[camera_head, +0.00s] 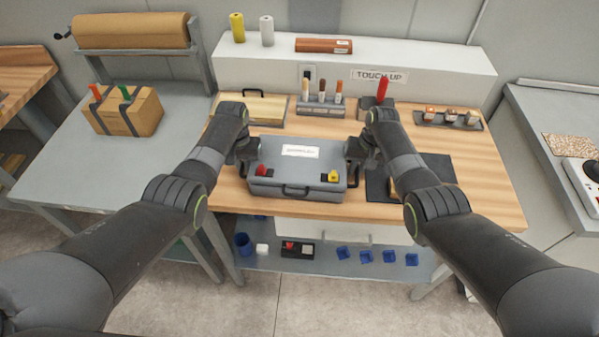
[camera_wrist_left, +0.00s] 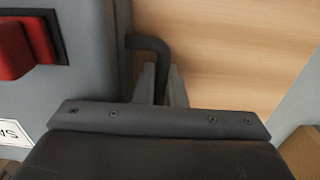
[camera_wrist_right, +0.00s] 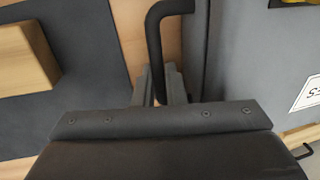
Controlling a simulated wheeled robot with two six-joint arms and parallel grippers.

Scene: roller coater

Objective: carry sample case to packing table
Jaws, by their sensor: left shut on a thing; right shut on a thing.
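The grey sample case (camera_head: 297,168) sits closed on the wooden bench, with a white label on its lid, a red latch (camera_head: 263,170), a yellow latch (camera_head: 333,176) and a dark front handle (camera_head: 296,190). My left gripper (camera_head: 246,155) is at the case's left side, shut on a black side handle (camera_wrist_left: 150,44). My right gripper (camera_head: 354,155) is at the right side, shut on the other black side handle (camera_wrist_right: 154,40). The case body also shows in the left wrist view (camera_wrist_left: 90,75) and the right wrist view (camera_wrist_right: 245,65). Which table is the packing table is not labelled; a grey table (camera_head: 75,170) at left holds a cardboard box.
The cardboard box (camera_head: 125,110) stands toward the back of the left table, whose front is clear. A paper roll (camera_head: 130,30) is behind it. Marker rack (camera_head: 320,105), dark mat (camera_head: 438,165) and tray (camera_head: 448,119) lie on the wooden bench (camera_head: 490,190). Blue bins sit on the lower shelf (camera_head: 335,265).

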